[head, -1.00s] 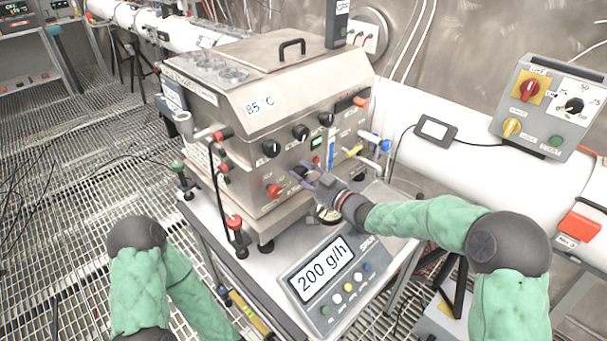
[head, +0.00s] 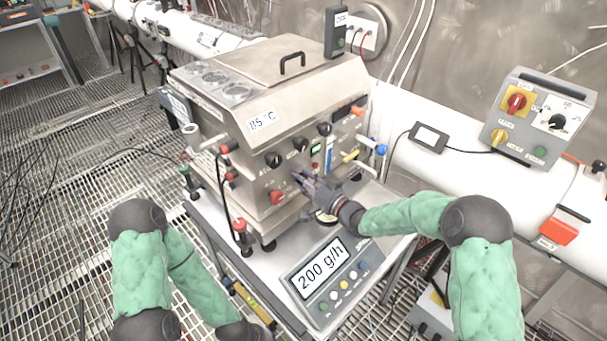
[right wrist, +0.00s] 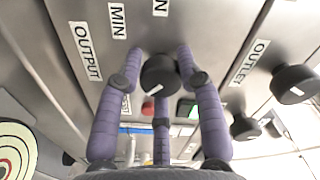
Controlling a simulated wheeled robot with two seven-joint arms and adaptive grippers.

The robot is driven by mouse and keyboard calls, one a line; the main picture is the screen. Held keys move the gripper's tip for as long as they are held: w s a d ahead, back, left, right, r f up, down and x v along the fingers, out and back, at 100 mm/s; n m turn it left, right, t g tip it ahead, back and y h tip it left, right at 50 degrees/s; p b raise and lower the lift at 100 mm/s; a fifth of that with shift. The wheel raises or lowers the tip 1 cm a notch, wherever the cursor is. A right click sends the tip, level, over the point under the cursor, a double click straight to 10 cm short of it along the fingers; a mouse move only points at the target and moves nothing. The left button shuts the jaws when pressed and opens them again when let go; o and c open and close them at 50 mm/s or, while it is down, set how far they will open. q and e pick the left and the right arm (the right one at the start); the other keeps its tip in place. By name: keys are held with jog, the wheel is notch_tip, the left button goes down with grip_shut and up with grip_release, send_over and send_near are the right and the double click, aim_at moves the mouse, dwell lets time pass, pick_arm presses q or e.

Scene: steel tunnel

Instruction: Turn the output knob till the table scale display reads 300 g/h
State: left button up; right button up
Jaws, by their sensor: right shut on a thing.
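The black output knob (right wrist: 160,75), with a white pointer mark, sits between the fingers of my right gripper in the right wrist view. Labels reading OUTPUT (right wrist: 85,50) and MIN are beside it. My right gripper (head: 303,180) is at the front of the steel machine (head: 225,105), its purple fingers closed around the knob. In the head view the fingers hide most of the knob. The table scale (head: 330,275) stands in front of the machine, and its display reads 200 g/h. My left arm shows at lower left, but its fingers are out of view.
Other black knobs (head: 273,160) and a red knob (head: 277,197) are close by on the machine front. Yellow and blue handles stick out at its right. A grey control box (head: 540,115) stands on the white pipe at right. A metal grating floor lies at left.

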jog(key=shift+s+a+f+m+p, duration=0.15)
jog(key=shift+s+f+m+p, duration=0.1)
jog(key=shift+m+p, duration=0.35)
jog(key=shift+f, duration=0.1)
jog(key=o, duration=1.1)
jog(key=shift+a, duration=0.1)
jog(key=shift+o, duration=0.2)
jog(key=shift+w+r, duration=0.1)
jog(key=shift+r, duration=0.1)
jog(key=v, duration=1.2)
